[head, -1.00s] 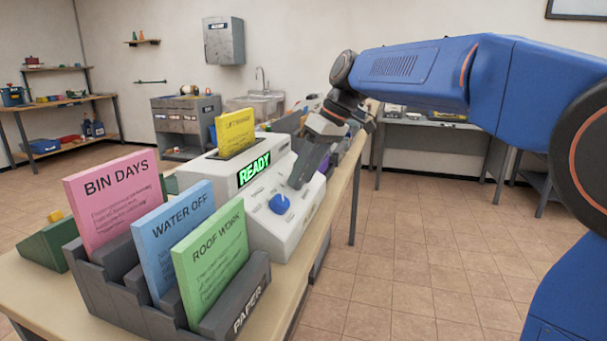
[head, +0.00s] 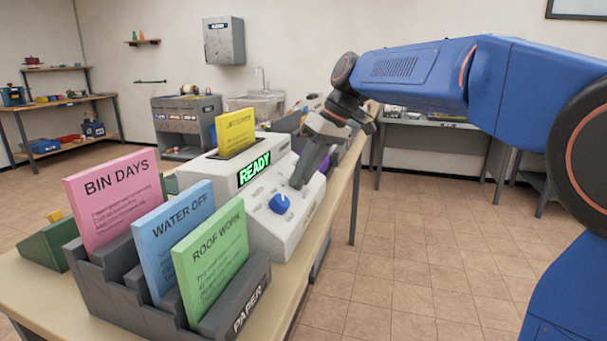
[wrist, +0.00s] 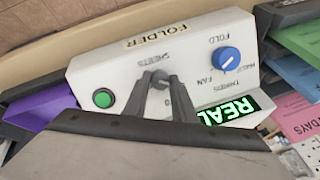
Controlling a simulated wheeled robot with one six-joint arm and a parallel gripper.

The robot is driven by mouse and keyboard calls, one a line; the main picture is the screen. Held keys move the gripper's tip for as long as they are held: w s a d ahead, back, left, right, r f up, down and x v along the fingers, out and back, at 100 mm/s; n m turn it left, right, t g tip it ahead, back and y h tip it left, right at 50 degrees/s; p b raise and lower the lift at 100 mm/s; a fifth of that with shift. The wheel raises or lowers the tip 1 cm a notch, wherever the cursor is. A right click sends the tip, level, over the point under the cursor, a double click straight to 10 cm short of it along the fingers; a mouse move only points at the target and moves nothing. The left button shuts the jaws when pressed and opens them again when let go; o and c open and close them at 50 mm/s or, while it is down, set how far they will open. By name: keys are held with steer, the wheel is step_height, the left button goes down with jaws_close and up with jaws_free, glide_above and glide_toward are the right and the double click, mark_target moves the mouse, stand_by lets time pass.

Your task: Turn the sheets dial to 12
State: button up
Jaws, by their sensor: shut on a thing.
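The white folder machine (head: 283,232) stands on the table with a green lit READY display (head: 254,169). My gripper (head: 297,184) reaches down onto its sloped panel from the far side. In the wrist view, my gripper (wrist: 161,80) is shut on the small grey sheets dial (wrist: 160,84) below the SHEETS label. The fingers hide most of the dial and its scale, so I cannot read its setting. The blue fold dial (wrist: 226,61) and a green button (wrist: 103,98) sit on either side, clear of the fingers.
A yellow sheet (head: 236,133) stands in the machine's top. A grey paper rack (head: 247,297) with pink, blue and green sheets stands in front. A purple item (wrist: 40,118) lies beyond the green button. Open floor lies right of the table.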

steer(key=m+y, duration=0.1)
steer(key=m, duration=0.5)
steer(key=shift+d+m, duration=0.15)
steer(key=shift+m, duration=0.25)
steer(key=m+y, duration=0.1)
steer(key=m, duration=0.5)
steer(key=shift+f, duration=0.1)
steer(key=m, duration=0.5)
steer(key=shift+s+d+t+y, duration=0.1)
steer(key=shift+t+y, duration=0.3)
steer(key=m+t, duration=0.1)
steer(key=m, duration=0.3)
steer(key=shift+m, duration=0.4)
steer(key=o, duration=1)
steer(key=shift+f, duration=0.1)
steer(key=shift+o, duration=0.2)
steer(key=shift+s, duration=0.1)
